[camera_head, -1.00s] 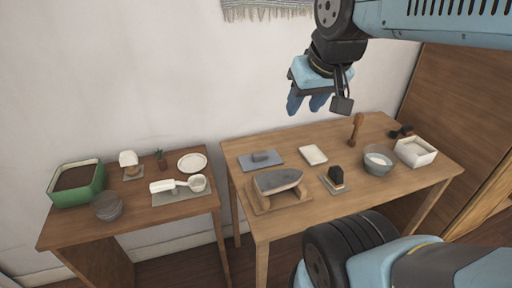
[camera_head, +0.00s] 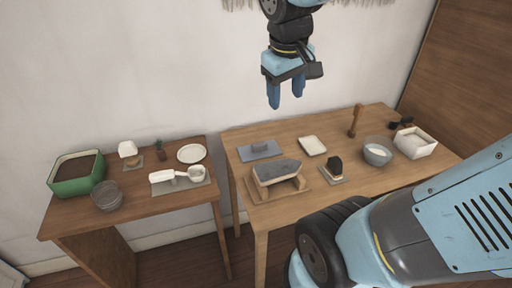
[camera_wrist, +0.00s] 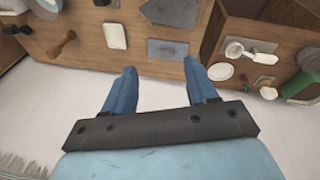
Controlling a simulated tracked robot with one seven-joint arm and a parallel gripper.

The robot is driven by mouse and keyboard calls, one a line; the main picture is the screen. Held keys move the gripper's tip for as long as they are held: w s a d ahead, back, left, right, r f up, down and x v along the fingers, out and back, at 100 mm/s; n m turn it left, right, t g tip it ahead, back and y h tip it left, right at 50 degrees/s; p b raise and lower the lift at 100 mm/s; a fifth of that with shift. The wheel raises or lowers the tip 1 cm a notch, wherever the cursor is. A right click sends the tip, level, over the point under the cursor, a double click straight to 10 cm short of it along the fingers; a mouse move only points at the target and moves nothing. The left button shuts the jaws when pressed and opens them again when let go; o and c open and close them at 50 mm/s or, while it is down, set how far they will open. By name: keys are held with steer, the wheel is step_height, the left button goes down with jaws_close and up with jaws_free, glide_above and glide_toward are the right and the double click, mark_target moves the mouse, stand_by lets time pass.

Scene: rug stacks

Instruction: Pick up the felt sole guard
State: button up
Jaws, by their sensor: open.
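A dark grey, iron-shaped piece with a pale side (camera_head: 277,171) rests on a wooden stand (camera_head: 262,193) at the front left of the larger table. It looks most like the felt sole guard, but I cannot tell for sure. It also shows at the top of the wrist view (camera_wrist: 172,12), partly cut off. My gripper (camera_head: 286,100) hangs in the air above the back of that table, apart from everything. Its blue fingers are spread and empty, as the wrist view also shows (camera_wrist: 159,68).
Near the piece are a grey mat with a small block (camera_head: 261,150), a white rectangular pad (camera_head: 312,146) and a dark block on a mat (camera_head: 335,165). A wooden mallet (camera_head: 356,121), grey bowl (camera_head: 378,153) and white box (camera_head: 414,142) stand right. A smaller table (camera_head: 128,212) stands left.

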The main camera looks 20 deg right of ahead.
steer(key=w+a+f+n+g+h, duration=0.4)
steer(key=w+f+n+h, duration=0.25)
steer(key=w+f, duration=0.55)
steer(key=n+t+h, duration=0.1)
steer(key=n+h, duration=0.4)
steer(key=n, duration=0.4)
glide_toward(257, 144)
steer(key=x, duration=1.1)
steer(key=shift+d+f, duration=0.1)
steer(key=shift+c, duration=0.3)
steer(key=c, duration=1)
steer(key=shift+w, duration=0.1)
